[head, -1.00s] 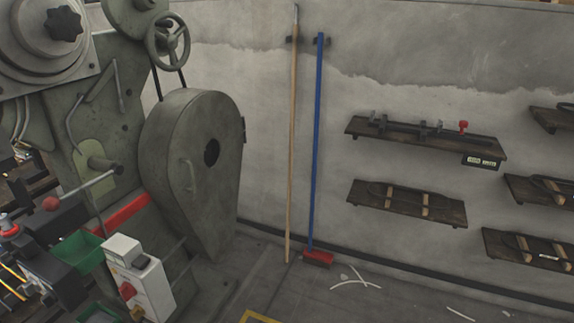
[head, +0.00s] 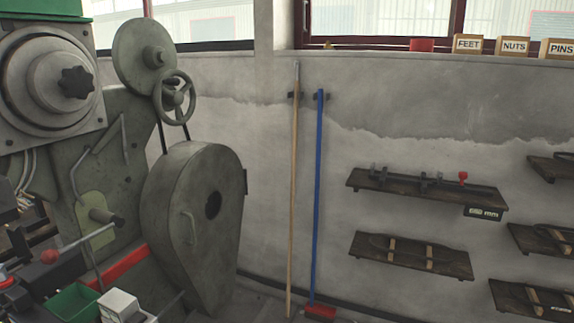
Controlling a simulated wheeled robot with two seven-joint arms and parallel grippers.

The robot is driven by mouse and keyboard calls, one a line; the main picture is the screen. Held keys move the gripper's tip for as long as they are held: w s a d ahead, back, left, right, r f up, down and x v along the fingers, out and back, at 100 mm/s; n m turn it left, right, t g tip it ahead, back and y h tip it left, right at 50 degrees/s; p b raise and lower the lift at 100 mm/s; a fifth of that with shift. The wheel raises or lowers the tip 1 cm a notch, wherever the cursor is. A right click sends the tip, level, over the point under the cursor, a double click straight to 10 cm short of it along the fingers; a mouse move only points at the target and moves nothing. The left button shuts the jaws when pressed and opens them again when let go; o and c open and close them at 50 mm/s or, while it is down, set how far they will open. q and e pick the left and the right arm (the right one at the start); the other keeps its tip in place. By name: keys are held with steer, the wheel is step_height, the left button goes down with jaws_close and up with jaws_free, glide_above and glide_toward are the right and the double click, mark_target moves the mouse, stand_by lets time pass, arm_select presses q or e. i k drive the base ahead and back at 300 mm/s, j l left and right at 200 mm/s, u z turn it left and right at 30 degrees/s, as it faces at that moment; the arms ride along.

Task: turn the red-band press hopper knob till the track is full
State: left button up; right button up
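The red-band press (head: 62,160) stands at the left of the head view, grey-green, with a red band (head: 118,264) low on its body. A black star-shaped knob (head: 77,83) sits at the centre of a round grey housing at upper left; I cannot tell whether this is the hopper knob. A green part (head: 40,10) shows above the housing, cut by the top edge. The track and its fill level cannot be made out. Neither of my grippers is in view.
A handwheel (head: 175,97) and a teardrop guard (head: 195,225) stick out on the press's right side. A red-ball lever (head: 49,256), green bin (head: 75,302) and white control box (head: 122,305) are lower left. Wall shelves (head: 412,255) hang at right; a blue broom (head: 318,200) leans between.

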mark_target(77, 84)
steer(key=u, duration=1.05)
